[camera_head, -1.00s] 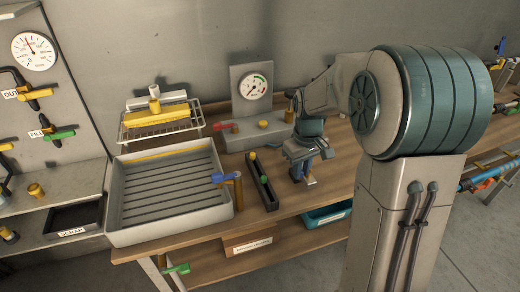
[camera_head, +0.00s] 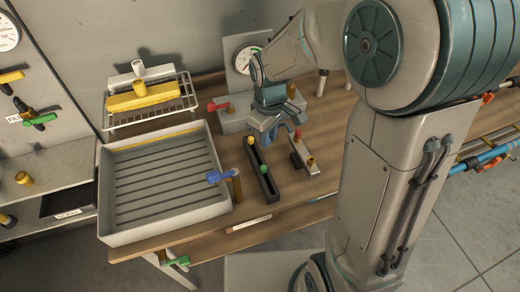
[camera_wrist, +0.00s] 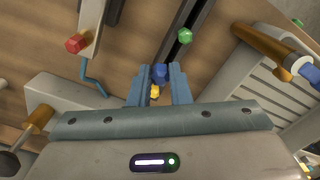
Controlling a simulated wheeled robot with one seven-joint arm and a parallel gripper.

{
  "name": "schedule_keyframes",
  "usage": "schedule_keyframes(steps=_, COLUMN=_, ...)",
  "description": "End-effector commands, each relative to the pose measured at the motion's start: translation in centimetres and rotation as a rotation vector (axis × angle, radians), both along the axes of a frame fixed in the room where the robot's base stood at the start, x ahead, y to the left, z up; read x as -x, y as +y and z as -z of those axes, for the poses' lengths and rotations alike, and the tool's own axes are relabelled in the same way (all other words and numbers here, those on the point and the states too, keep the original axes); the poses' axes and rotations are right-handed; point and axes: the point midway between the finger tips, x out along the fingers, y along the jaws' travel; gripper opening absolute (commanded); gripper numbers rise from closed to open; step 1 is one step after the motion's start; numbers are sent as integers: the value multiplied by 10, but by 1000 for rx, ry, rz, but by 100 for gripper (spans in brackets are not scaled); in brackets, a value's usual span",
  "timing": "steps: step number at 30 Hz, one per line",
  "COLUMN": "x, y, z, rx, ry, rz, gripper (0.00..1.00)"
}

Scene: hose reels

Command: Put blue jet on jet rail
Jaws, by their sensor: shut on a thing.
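The blue jet (camera_wrist: 160,74) shows in the wrist view between the fingertips of my gripper (camera_wrist: 161,70), which is shut on it. In the head view my gripper (camera_head: 270,132) hangs over the far part of the dark, narrow jet rail (camera_head: 270,188), and the blue jet cannot be made out there. A yellow jet (camera_head: 251,141) stands at the rail's far end, close to my gripper, and a green jet (camera_head: 263,169) stands near its front.
A large grey ribbed tray (camera_head: 110,207) with a blue-handled valve (camera_head: 220,176) at its edge lies left of the rail. A small grey block with a reddish cap (camera_head: 310,161) stands right of it. A gauge stand (camera_head: 240,75) and a wire rack (camera_head: 192,100) are behind.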

Motion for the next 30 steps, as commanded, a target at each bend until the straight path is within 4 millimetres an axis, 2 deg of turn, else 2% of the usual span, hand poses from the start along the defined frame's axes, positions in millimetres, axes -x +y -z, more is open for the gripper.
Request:
schedule_keyframes(steps=3, x=8, y=15, z=10, rx=1, ry=1, rz=-2, gripper=0)
schedule_keyframes(steps=6, x=11, y=21, z=14, rx=0, ry=0, rz=1, gripper=0)
schedule_keyframes(steps=16, x=12, y=22, z=51, rx=1, ry=2, rz=3, gripper=0)
schedule_keyframes(steps=30, x=12, y=22, z=61, rx=0, ry=-1, rz=3, gripper=0)
